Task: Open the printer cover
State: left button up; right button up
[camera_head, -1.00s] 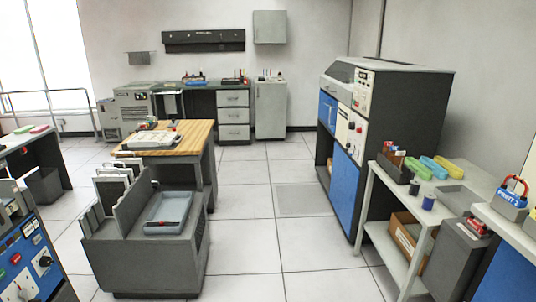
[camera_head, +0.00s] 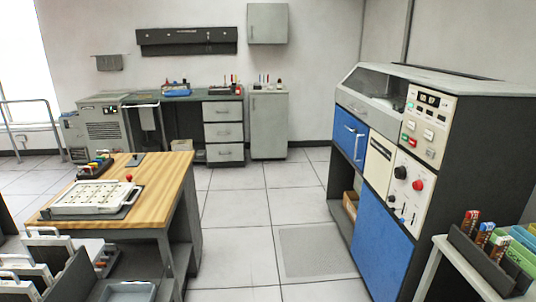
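Neither of my grippers is in view. A tall dark grey machine with blue panels (camera_head: 378,228) stands at the right. It has a sloped grey top with a window-like hood (camera_head: 372,93) that looks closed, and a control panel (camera_head: 424,128) with buttons and small displays. A smaller grey cabinet-like machine (camera_head: 103,130) stands at the back left. No label readable here says which machine is the printer.
A wooden-topped table (camera_head: 160,180) with a white tray device (camera_head: 90,200) is at the left. A grey desk (camera_head: 225,131) stands at the back. A rack of colored items (camera_head: 488,260) is at the lower right. The tiled floor (camera_head: 240,240) between is clear.

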aim_at(364, 79)
jog(key=i, duration=2.35)
